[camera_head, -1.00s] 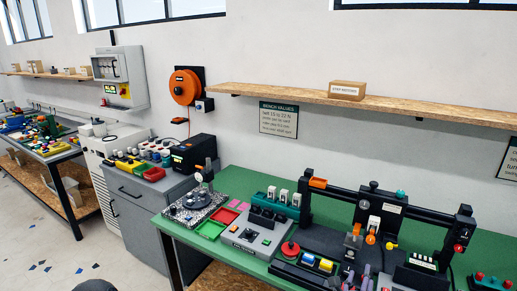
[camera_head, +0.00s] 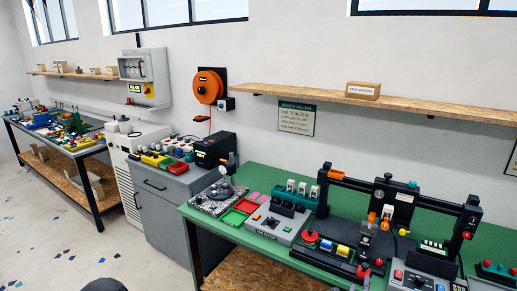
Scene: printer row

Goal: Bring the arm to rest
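Neither of my grippers shows clearly in the head view. A dark rounded shape (camera_head: 104,285) is cut off at the bottom left edge, and I cannot tell what it is. The green-topped bench (camera_head: 262,178) stands at the right with a black gantry frame (camera_head: 395,195) on it. No gripper is seen touching anything on the bench.
A grey cabinet (camera_head: 165,205) with coloured bins stands left of the bench. Another table (camera_head: 88,150) is at the far left. A wooden shelf (camera_head: 430,104) carries a cardboard box (camera_head: 363,90). An orange reel (camera_head: 208,87) hangs on the wall. The floor at left is clear.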

